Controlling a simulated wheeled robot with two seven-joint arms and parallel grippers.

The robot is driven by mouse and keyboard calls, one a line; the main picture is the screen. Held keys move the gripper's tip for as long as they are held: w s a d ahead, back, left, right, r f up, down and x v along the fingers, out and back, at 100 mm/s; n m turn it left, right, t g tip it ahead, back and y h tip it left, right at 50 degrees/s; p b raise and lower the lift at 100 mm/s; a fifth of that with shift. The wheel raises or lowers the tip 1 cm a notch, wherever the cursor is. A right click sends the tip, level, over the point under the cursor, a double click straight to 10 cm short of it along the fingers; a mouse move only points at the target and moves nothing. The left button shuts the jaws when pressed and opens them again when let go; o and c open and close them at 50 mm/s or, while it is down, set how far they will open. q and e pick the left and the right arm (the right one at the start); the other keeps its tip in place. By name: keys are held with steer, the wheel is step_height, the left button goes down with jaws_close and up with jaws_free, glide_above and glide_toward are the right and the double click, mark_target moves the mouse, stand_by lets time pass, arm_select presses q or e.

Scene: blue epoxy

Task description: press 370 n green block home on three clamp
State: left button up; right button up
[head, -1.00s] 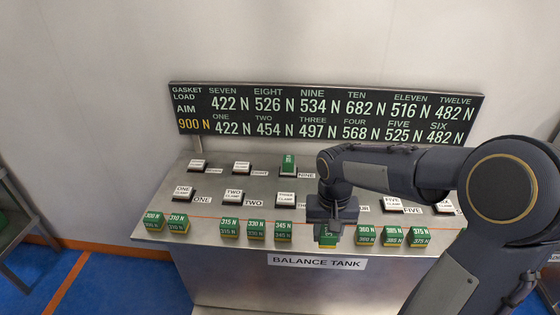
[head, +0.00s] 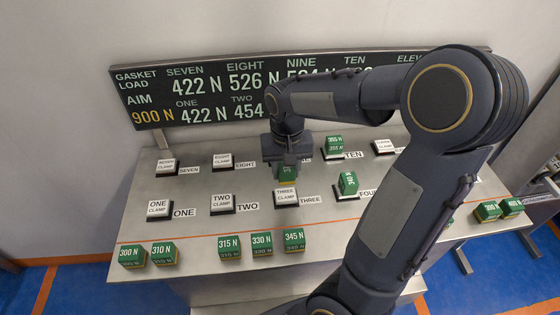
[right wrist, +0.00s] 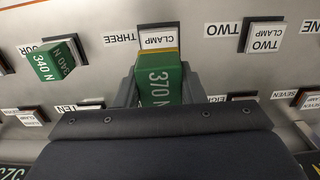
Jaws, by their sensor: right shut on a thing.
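My right gripper (head: 289,160) is shut on the green 370 N block (right wrist: 158,80), whose number shows in the right wrist view. In the head view the block (head: 287,174) hangs under the fingers, just behind the clamp THREE pad (head: 286,196). The white pad also shows in the right wrist view (right wrist: 158,39), close beside the block's yellow-edged end. The pad is bare. I cannot tell the height of the block above the panel. My left gripper is not in view.
A 340 N block (head: 348,183) sits at FOUR and another green block (head: 335,145) at TEN. Pads ONE (head: 158,208) and TWO (head: 222,203) are bare. Several green blocks, including 345 N (head: 294,241), stand along the front edge. My right arm covers the panel's right part.

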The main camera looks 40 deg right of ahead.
mark_target(286, 195)
steer(key=shift+s, duration=0.1)
step_height(286, 195, down, 6)
steer(key=b, duration=0.4)
steer(key=shift+f+b, duration=0.25)
steer(key=shift+b, duration=0.1)
steer(key=shift+f+b, duration=0.45)
steer(key=shift+f, duration=0.15)
steer(key=o, duration=1.1)
step_height(286, 195, up, 8)
steer(key=shift+f+p, duration=0.1)
steer(key=shift+p, duration=0.3)
steer(key=s+a+n+t+y, duration=0.1)
steer(key=s+a+t, duration=0.1)
steer(key=s+a, duration=0.1)
steer(key=s+a+n+t+y, duration=0.1)
steer(key=s+a, duration=0.3)
steer(key=s, duration=0.2)
steer(key=s+a+n+t+y, duration=0.1)
steer(key=s+a+n+t, duration=0.1)
steer(key=s, duration=0.3)
steer(key=shift+a+r+t+y, duration=0.3)
steer(key=shift+a+y, duration=0.1)
steer(key=shift+a, duration=0.35)
